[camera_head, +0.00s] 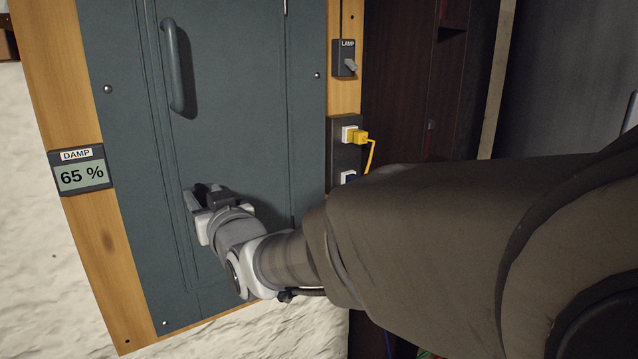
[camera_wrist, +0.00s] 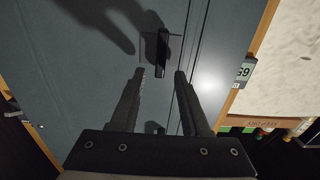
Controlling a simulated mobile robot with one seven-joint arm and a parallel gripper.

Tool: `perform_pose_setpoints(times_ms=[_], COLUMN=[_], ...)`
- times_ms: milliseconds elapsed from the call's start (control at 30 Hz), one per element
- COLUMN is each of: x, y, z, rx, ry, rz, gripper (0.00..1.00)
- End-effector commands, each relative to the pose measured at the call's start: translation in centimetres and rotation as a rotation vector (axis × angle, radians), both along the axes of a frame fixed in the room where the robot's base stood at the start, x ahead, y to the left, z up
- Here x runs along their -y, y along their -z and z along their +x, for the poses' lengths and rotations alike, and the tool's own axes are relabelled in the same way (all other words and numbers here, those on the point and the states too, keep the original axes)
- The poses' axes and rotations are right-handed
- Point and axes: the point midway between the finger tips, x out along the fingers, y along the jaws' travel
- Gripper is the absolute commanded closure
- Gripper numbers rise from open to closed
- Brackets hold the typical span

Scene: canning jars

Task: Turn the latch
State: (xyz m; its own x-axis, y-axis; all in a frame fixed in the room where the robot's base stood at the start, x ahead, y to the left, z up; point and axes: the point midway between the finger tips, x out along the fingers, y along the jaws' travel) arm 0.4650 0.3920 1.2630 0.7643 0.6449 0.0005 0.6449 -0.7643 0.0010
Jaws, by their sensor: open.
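The latch (camera_wrist: 161,56) is a small dark bar on a square plate, on the blue-grey cabinet door (camera_wrist: 80,75) in the wrist view. In the head view it is mostly hidden by my gripper (camera_head: 203,192), and I cannot make it out clearly. My gripper also shows in the wrist view (camera_wrist: 160,76). Its two fingers are apart and empty, pointing at the door. The latch lies just beyond the fingertips, in line with the gap between them. I cannot tell whether a finger touches it.
The door has a vertical handle (camera_head: 177,65) above my gripper. A DAMP display (camera_head: 80,171) reading 65 % is on the wooden frame at left. A LAMP switch (camera_head: 346,58) and an outlet with a yellow plug (camera_head: 360,137) are at right, near my arm.

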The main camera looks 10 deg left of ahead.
Motion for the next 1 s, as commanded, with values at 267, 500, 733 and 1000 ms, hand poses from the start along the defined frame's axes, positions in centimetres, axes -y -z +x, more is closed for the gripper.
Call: perform_pose_setpoints(times_ms=[267, 500, 733, 1000], x=[-1.4, -1.5, -1.4, -1.4], y=[0.0, 0.0, 0.0, 0.0], z=[1.6, 1.7, 1.7, 1.7], rx=[-0.001, -0.001, -0.001, -0.001], ry=[0.0, 0.0, 0.0, 0.0], rz=[-0.001, 0.0, 0.0, 0.0], gripper=[0.54, 0.54, 0.83, 1.0])
